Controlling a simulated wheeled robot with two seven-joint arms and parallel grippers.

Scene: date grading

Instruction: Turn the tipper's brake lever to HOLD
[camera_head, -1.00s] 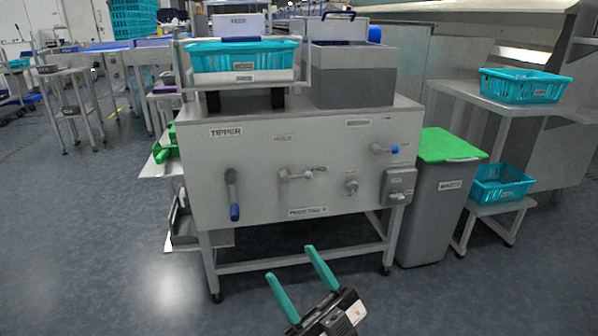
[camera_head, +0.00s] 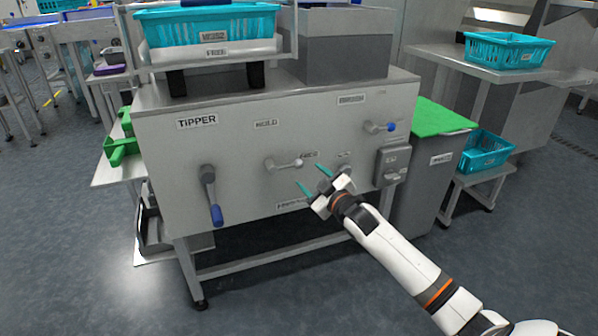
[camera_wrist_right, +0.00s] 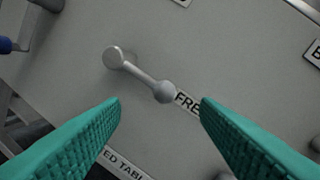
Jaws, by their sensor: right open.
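The brake lever (camera_head: 284,164) is a short grey arm with a ball end on the tipper's front panel (camera_head: 240,195). It points right, its ball end beside the FREE label (camera_head: 309,154). The HOLD label (camera_head: 265,123) is above the pivot. In the right wrist view the lever (camera_wrist_right: 140,75) lies ahead of the fingertips, its ball by the FREE label (camera_wrist_right: 187,102). My right gripper (camera_head: 309,175) is open and empty, with teal fingers just right of and below the ball end. In the wrist view its fingers (camera_wrist_right: 160,105) straddle the ball's line without touching it. My left gripper is not in view.
A blue-handled lever (camera_head: 212,200) hangs at the panel's left. A blue-tipped valve handle (camera_head: 380,127) and a grey switch box (camera_head: 392,160) are at its right. A green-lidded bin (camera_head: 440,130) stands right of the tipper. A teal crate (camera_head: 210,25) sits on top.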

